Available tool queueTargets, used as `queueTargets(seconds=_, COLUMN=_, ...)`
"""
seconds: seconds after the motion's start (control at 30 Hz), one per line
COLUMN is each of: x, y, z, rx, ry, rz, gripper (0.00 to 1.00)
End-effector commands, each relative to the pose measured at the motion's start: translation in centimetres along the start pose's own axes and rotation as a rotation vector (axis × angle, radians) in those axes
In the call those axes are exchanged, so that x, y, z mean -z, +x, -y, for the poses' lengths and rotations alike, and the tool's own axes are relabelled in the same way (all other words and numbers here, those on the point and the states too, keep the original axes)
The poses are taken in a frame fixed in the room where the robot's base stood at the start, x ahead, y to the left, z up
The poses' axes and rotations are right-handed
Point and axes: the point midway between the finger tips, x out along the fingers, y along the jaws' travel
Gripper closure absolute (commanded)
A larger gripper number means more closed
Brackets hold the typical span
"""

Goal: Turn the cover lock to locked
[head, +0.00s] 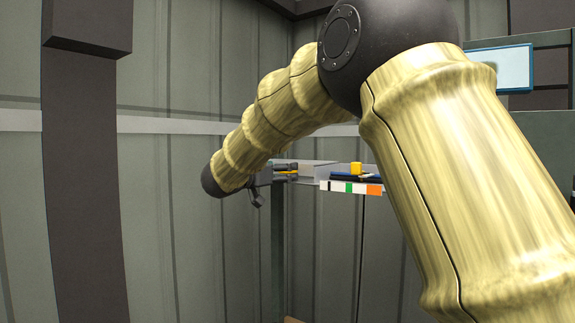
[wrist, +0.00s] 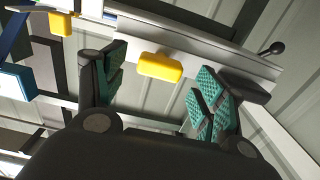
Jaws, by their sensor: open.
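A yellow handle (wrist: 160,68) sits on the side of a grey box (wrist: 205,48) in the wrist view; it looks like the cover lock, but no label confirms this. My gripper (wrist: 158,82) is open, with one green-padded finger on each side of the yellow handle. The handle lies between the fingers, and neither finger visibly touches it. In the head view my gripper (head: 272,180) is at the left end of the grey box (head: 318,168). A sliver of yellow shows at the fingers there. The lock's position marks are not readable.
A black ball-ended lever (wrist: 277,48) sticks out at the box's right end, near my right finger. A second yellow part (wrist: 61,23) is at upper left; a yellow knob (head: 356,169) stands above a colour-marked strip (head: 350,188). A blue-framed screen (head: 500,68) is at right.

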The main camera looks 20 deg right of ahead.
Motion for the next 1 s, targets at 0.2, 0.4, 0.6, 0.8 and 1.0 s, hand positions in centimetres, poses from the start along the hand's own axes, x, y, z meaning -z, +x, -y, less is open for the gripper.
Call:
queueTargets(seconds=0.2, x=0.2, y=2.9, z=0.0, rx=-0.001, ry=0.0, rz=0.001, gripper=0.29)
queueTargets(seconds=0.4, x=0.0, y=4.0, z=0.0, rx=0.0, ry=-0.001, rz=0.0, gripper=0.29)
queueTargets(seconds=0.6, x=0.0, y=4.1, z=0.0, rx=0.0, ry=0.0, rz=-0.001, gripper=0.29)
queueTargets(seconds=0.8, x=0.0, y=4.1, z=0.0, rx=0.0, ry=0.0, rz=-0.001, gripper=0.48)
queueTargets(seconds=1.0, x=0.0, y=4.1, z=0.0, rx=0.0, ry=0.0, rz=-0.001, gripper=0.75)
